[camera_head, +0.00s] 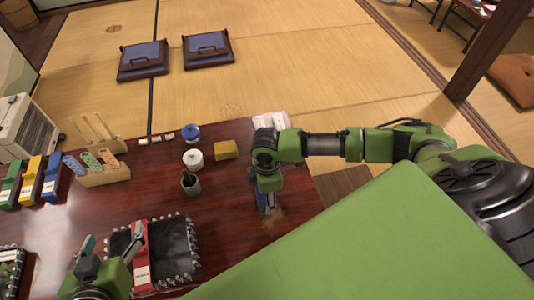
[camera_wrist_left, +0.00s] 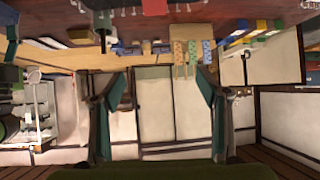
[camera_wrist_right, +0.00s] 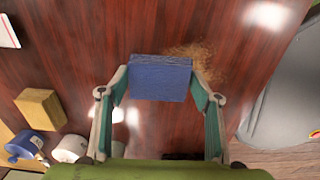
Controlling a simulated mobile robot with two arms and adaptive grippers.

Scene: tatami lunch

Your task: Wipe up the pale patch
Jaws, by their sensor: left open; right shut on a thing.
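The pale patch (camera_wrist_right: 205,62) is a tan, grainy smear on the dark red wooden table (camera_wrist_right: 70,50). It lies just beyond and to the right of the blue block (camera_wrist_right: 160,78) in the right wrist view. My right gripper (camera_wrist_right: 160,88) is shut on the blue block, with a finger at each side. In the head view, my right gripper (camera_head: 267,198) is low over the table's right part, and a bit of the patch (camera_head: 268,222) shows below it. My left gripper (camera_head: 110,245) is open and empty near the black tray (camera_head: 180,250).
A yellow block (camera_head: 226,149), a white jar (camera_head: 193,160), a blue-topped jar (camera_head: 191,133) and a dark cup (camera_head: 190,184) stand left of my right gripper. White cards (camera_head: 270,122) lie at the far edge. Coloured binders (camera_head: 50,178) stand at left.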

